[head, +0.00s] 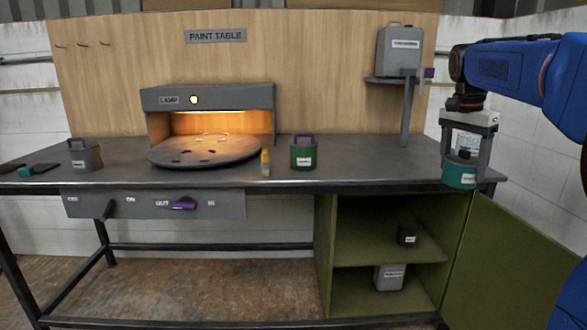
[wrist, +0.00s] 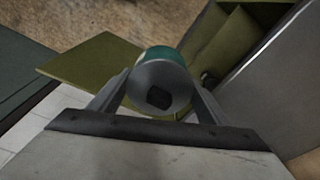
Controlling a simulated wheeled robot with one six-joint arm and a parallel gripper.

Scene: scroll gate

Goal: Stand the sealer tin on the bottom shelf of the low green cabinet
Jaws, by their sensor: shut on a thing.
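My gripper (head: 463,152) is shut on a teal tin (head: 459,175) with a grey lid and dark knob. It holds the tin upright, beside the table's right end and above the open cabinet door. The tin also shows between the fingers in the wrist view (wrist: 163,82). Its label is too small to read, so I cannot confirm it is the sealer. The low green cabinet (head: 324,245) stands under the table's right side, open at the front. Its bottom shelf (head: 350,301) bears a grey container (head: 390,277). The shelf above bears a small dark tin (head: 407,234).
The cabinet door (head: 515,265) is swung wide open to the right. The bottom shelf has free room left of the grey container.

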